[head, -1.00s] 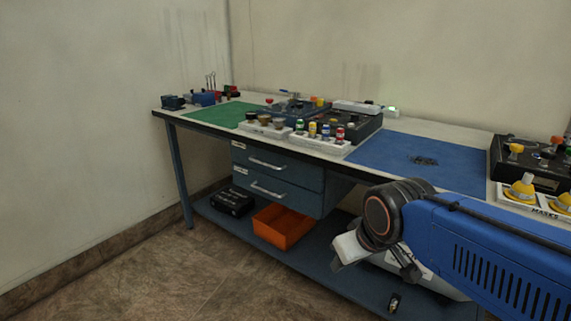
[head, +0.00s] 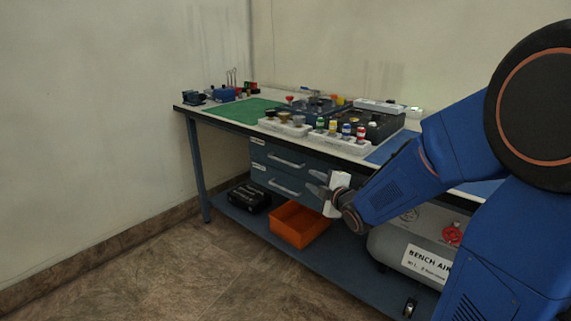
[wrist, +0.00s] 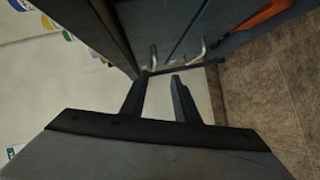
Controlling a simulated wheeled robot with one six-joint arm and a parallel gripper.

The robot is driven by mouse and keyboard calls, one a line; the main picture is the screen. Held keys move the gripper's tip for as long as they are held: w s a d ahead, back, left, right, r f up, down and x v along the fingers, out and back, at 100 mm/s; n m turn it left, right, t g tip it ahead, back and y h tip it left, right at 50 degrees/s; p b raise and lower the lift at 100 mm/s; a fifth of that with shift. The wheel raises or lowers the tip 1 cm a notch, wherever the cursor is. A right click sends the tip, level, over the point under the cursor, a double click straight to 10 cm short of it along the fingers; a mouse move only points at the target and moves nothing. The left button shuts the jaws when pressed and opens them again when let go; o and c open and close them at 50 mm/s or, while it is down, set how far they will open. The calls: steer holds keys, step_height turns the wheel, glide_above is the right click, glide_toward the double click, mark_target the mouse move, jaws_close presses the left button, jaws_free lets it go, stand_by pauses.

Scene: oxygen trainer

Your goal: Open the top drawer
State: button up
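The top drawer (head: 262,152) is a blue-grey drawer under the bench top, with a silver bar handle (head: 286,161). It looks closed. Its handle also shows in the wrist view (wrist: 153,58), just beyond the fingertips. My gripper (head: 314,181) is right of the drawer fronts and overlaps the right end of the lower drawer in the head view. In the wrist view my gripper (wrist: 158,80) has its two dark fingers apart with nothing between them. The fingers appear clear of the handle; the exact distance is hard to tell.
The lower drawer's handle (head: 285,187) sits just below, also in the wrist view (wrist: 201,50). An orange bin (head: 300,224) and a black case (head: 249,197) stand on the lower shelf. The bench top's edge (head: 222,125) runs above the drawers. Floor in front is clear.

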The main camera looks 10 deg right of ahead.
mark_target(285, 162)
steer(key=shift+n+t+y, duration=0.3)
steer(key=shift+n+y, duration=0.4)
steer(key=shift+n, duration=0.2)
steer(key=x, duration=1.9)
steer(key=shift+a+r, duration=0.2)
steer(key=shift+a, duration=0.15)
jaws_close()
